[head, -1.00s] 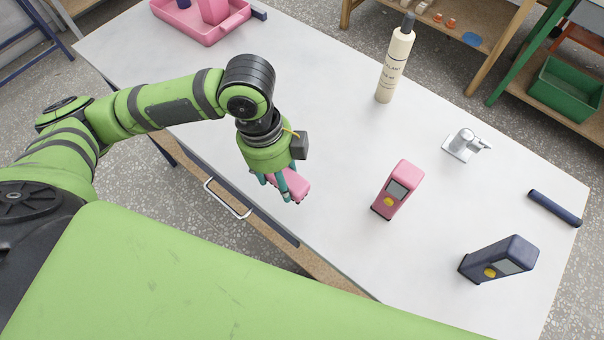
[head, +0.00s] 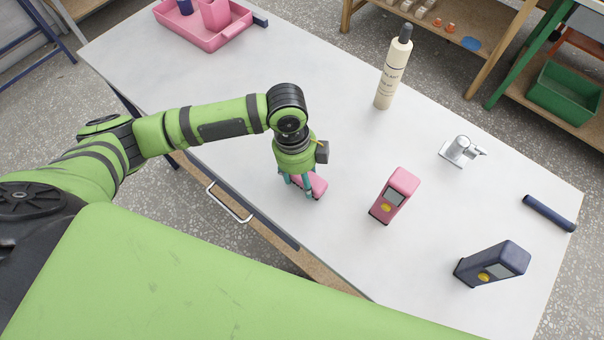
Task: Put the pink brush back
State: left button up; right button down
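The pink brush (head: 319,186) is a small pink block-like piece with a dark underside, low over the near side of the white table (head: 240,90). My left gripper (head: 299,190) points down with its teal fingers around the brush, shut on it; the fingers hide part of it. I cannot tell whether the brush touches the table top. A pink upright device (head: 396,196) with a grey screen and yellow button stands to the right of the gripper. My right gripper is not in view.
A dark blue device (head: 495,263), a dark blue bar (head: 549,212), a silver dispenser (head: 462,151) and a cream bottle (head: 393,75) are on the table. A pink tray (head: 212,40) with items stands at the far left. The table middle is clear.

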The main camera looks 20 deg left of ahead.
pick_arm(q)
jog(key=o, duration=1)
jog(key=shift+f, duration=0.15)
jog(key=r, duration=0.4)
jog(key=a+r+b, duration=0.1)
jog(key=r, duration=0.7)
jog(key=shift+w+a+r+b, duration=0.15)
jog(key=shift+w+a+b, duration=0.15)
jog(key=shift+a+b, duration=0.1)
